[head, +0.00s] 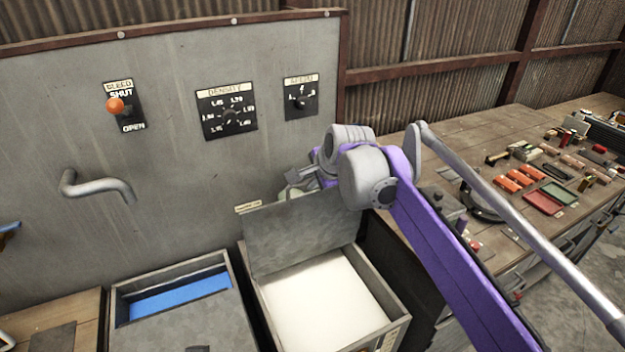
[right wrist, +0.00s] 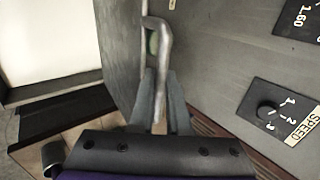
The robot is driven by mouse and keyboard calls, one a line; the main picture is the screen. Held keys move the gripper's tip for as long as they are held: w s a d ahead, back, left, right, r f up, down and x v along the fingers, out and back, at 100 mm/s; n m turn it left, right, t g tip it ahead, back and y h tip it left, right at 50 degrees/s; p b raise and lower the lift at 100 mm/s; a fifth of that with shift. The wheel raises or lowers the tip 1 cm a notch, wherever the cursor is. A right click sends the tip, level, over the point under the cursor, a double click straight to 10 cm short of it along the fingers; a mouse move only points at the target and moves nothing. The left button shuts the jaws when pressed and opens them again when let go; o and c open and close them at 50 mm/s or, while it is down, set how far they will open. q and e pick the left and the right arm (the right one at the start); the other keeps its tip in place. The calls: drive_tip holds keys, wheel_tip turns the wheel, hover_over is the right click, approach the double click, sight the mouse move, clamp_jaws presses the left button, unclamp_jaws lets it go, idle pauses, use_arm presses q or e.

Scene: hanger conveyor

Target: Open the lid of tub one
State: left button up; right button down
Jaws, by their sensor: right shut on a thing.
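A grey metal tub (head: 378,279) with a white filling (head: 325,300) stands below the grey panel. Its flat grey lid (head: 300,235) is raised and stands steeply at the tub's back edge. I cannot read a tub number. My right gripper (head: 293,184) is behind the lid's top edge, partly hidden by my own wrist. In the right wrist view its fingers (right wrist: 160,95) are shut on a bent grey handle (right wrist: 158,35) on the lid's outer face (right wrist: 120,35). The white filling also shows there at the upper left. My left gripper is not in view.
A second tub (head: 118,300) with a blue filling (head: 180,295) stands to the left. A wooden bench (head: 450,150) with many small items is at right.

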drive_tip(key=c, duration=0.9)
unclamp_jaws()
drive_tip(key=shift+f, duration=0.1)
drive_tip(key=v, duration=1.1)
drive_tip(key=s+d+f+n+h, duration=0.1)
drive_tip(key=s+d+f+n, duration=0.3)
drive_tip(key=s+f, duration=0.4)
drive_tip(key=s+d+f+n+g+h, duration=0.1)
drive_tip(key=s+d+f+n, duration=0.3)
drive_tip(key=s+f, duration=0.4)
drive_tip(key=s+d+f+n+h, duration=0.1)
drive_tip(key=s+d+f+n, duration=0.2)
drive_tip(key=s+f, duration=0.6)
wheel_tip(320, 180, down, 3)
drive_tip(key=n, duration=0.2)
drive_tip(key=shift+d+n, duration=0.3)
drive_tip(key=shift+d, duration=0.1)
